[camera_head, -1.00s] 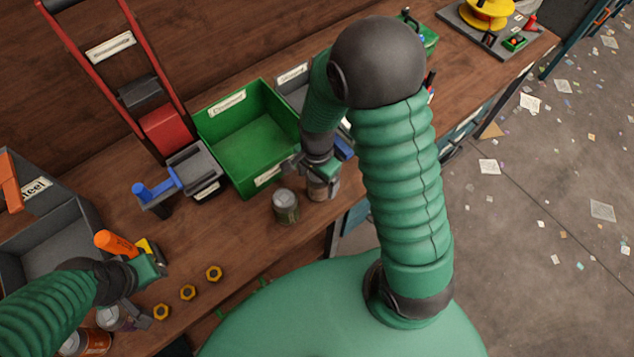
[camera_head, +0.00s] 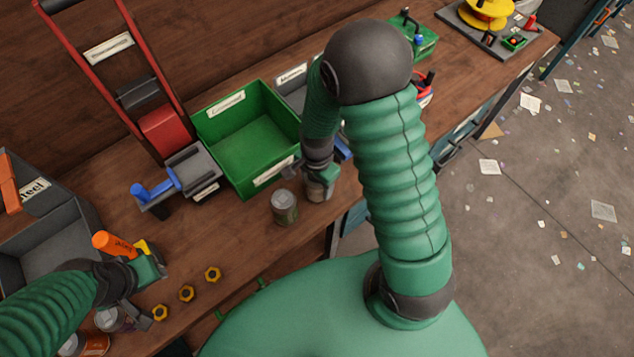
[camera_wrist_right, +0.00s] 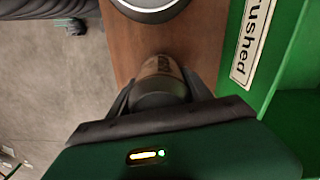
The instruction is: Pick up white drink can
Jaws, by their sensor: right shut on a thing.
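My right gripper (camera_head: 318,178) is shut on a pale, tan-looking can (camera_head: 317,191) close to the table's front edge. The fingers cover much of it, so its label and true colour are hard to tell. In the right wrist view, this can (camera_wrist_right: 158,80) sits between the dark fingers, showing a brownish surface. A second can (camera_head: 284,207), grey-green with a silver lid, stands upright just left of it; its round end shows at the top of the wrist view (camera_wrist_right: 150,8). My left gripper (camera_head: 148,296) is at the lower left, its jaws unclear.
A green bin (camera_head: 247,150) stands behind the cans. Several yellow nuts (camera_head: 187,293) lie at the front left. More cans (camera_head: 95,343) stand by my left gripper. A grey bin (camera_head: 50,248) is at the left, a blue-handled tool (camera_head: 155,190) behind.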

